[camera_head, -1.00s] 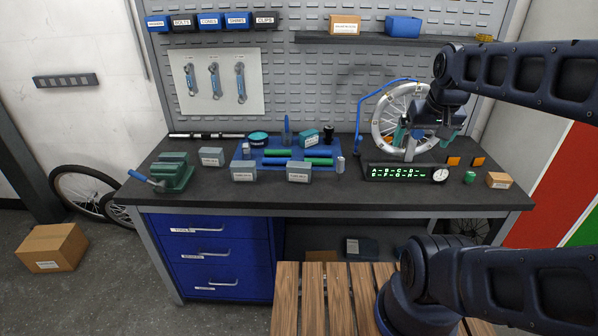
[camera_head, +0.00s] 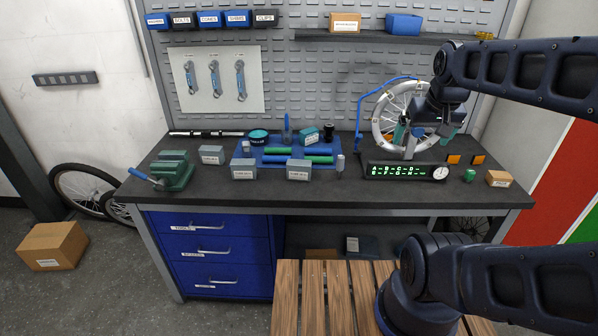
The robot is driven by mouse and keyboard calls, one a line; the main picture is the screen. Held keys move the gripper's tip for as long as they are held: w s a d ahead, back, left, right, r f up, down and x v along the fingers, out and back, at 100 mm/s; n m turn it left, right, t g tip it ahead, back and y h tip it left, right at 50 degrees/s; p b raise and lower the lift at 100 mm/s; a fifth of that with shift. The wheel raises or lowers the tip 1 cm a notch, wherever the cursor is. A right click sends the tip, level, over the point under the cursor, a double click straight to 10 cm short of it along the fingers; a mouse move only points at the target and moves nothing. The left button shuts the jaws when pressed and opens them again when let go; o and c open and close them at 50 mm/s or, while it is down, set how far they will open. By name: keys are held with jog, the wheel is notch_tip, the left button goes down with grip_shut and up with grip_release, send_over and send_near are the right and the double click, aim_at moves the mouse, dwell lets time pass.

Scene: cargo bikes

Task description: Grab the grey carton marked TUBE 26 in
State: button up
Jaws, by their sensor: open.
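Three similar grey cartons with white labels stand on the dark bench top: a left one (camera_head: 211,155), a front middle one (camera_head: 243,169) and a front right one (camera_head: 298,170). Their lettering is too small to read, so I cannot tell which is marked TUBE 26 in. My gripper (camera_head: 424,132) is at the right, in front of the spoked wheel, well to the right of all three cartons. Its fingers are apart with nothing seen held between them.
A blue mat (camera_head: 276,154) with green rolls and small bottles lies behind the front cartons. A green vise (camera_head: 174,171) stands at the left. The wheel (camera_head: 386,128) and a lit display (camera_head: 398,171) stand at the right. A slatted wooden surface (camera_head: 317,290) is in front.

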jog(key=w+a+f, duration=0.2)
jog(key=w+a, duration=0.2)
jog(key=w, duration=0.6)
jog(key=m, duration=0.1)
send_over(299, 170)
jog(key=s, duration=0.2)
notch_tip(299, 170, down, 21)
jog(key=shift+x, duration=5.3)
jog(key=shift+w+r, duration=0.1)
jog(key=c, duration=0.9)
